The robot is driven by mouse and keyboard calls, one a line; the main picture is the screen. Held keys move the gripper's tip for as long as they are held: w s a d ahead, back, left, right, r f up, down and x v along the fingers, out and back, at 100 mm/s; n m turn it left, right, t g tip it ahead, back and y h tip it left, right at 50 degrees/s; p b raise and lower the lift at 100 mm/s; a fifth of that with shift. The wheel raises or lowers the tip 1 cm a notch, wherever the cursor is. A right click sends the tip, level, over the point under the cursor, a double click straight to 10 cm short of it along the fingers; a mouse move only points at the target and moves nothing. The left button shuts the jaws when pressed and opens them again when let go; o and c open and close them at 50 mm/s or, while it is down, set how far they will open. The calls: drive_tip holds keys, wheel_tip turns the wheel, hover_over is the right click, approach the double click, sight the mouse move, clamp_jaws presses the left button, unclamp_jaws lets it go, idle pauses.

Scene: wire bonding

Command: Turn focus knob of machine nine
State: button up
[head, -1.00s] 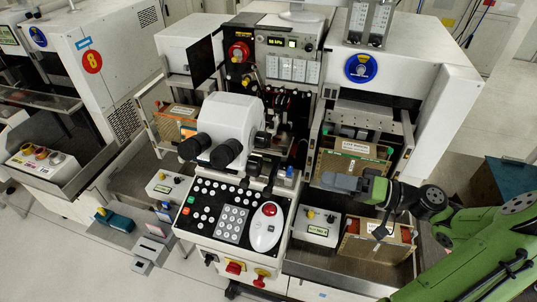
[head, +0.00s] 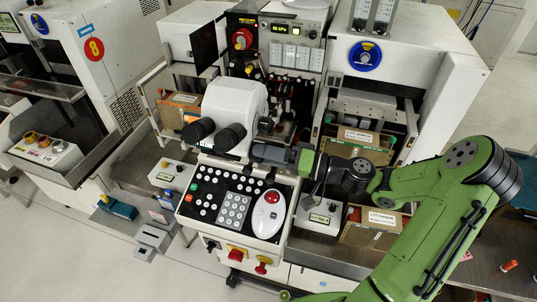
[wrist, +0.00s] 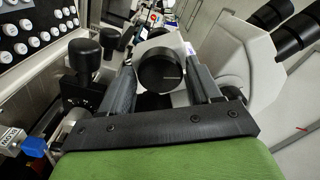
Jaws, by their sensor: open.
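The microscope (head: 234,105) is a white head with black eyepieces, standing on the middle machine; no number nine is readable on it. Its focus knob (wrist: 160,71) is a round black knob on the side of the white housing. In the head view, a black knob (head: 266,123) shows at the microscope's right side. My gripper (wrist: 158,64) is open, and its two dark fingers point at the knob, one on each side of it. I cannot tell whether they touch it. In the head view my gripper (head: 258,152) is just below and right of the microscope.
The button panel (head: 232,205) with a red button lies below the microscope. In the wrist view, a black post-like knob (wrist: 84,55) and a blue-capped part (wrist: 35,145) stand left of my fingers. Boxes (head: 372,222) sit on the right shelf.

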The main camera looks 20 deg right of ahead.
drive_tip(key=c, duration=0.8)
drive_tip(key=shift+o, duration=0.2)
drive_tip(key=m+p, duration=0.1)
drive_tip(key=p, duration=0.1)
drive_tip(key=m+p, duration=0.2)
drive_tip(key=shift+r, duration=0.3)
drive_tip(key=m, duration=0.1)
drive_tip(key=m+p, duration=0.1)
drive_tip(key=shift+f+m, duration=0.3)
drive_tip(key=o, duration=0.8)
drive_tip(key=shift+c, duration=0.2)
